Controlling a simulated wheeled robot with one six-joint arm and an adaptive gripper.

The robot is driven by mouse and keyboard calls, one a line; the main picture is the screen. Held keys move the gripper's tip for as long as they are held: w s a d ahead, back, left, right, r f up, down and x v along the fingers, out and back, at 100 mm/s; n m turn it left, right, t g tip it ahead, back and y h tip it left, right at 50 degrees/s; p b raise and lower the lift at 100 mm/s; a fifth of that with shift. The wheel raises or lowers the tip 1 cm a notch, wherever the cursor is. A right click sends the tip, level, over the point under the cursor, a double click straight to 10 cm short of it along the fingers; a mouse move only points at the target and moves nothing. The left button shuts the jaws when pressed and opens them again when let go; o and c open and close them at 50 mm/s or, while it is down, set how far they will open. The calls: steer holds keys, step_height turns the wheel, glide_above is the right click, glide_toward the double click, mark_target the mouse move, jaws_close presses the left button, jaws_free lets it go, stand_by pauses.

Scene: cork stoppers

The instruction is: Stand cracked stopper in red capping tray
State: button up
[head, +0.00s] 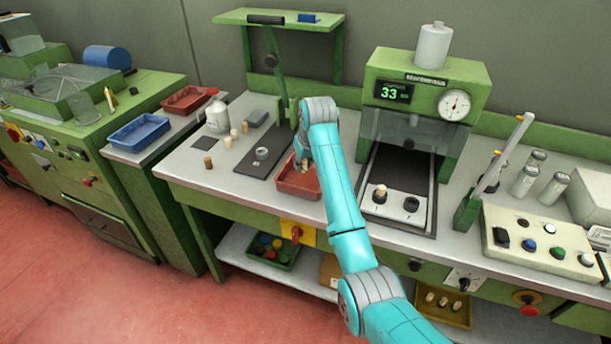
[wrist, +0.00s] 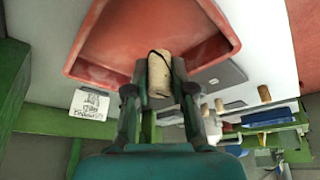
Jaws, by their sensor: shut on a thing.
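A light cork stopper (wrist: 160,72) with a dark crack line across it sits between the fingers of my gripper (wrist: 158,90) in the wrist view. My gripper is shut on it, and its long side runs along the fingers. The red capping tray (wrist: 105,38) fills the upper part of the wrist view, behind the stopper. In the head view my gripper (head: 304,164) is at the red tray (head: 291,184), on the bench, and the arm hides part of the tray. The stopper is hard to make out there. I cannot tell whether it touches the tray floor.
A dark mat with a round fixture (head: 262,154) lies left of the tray. Several loose corks stand further left, one (head: 208,161) near the front. A green post stand (head: 281,75) rises behind the tray. A green press (head: 428,85) stands to the right.

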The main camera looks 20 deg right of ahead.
mark_target(304, 172)
steer(key=shift+a+f, duration=0.1)
steer(key=shift+f, duration=2.35)
steer(key=shift+f, duration=0.1)
steer(key=o, duration=0.7)
steer(key=shift+c, duration=0.2)
steer(key=v, duration=1.2)
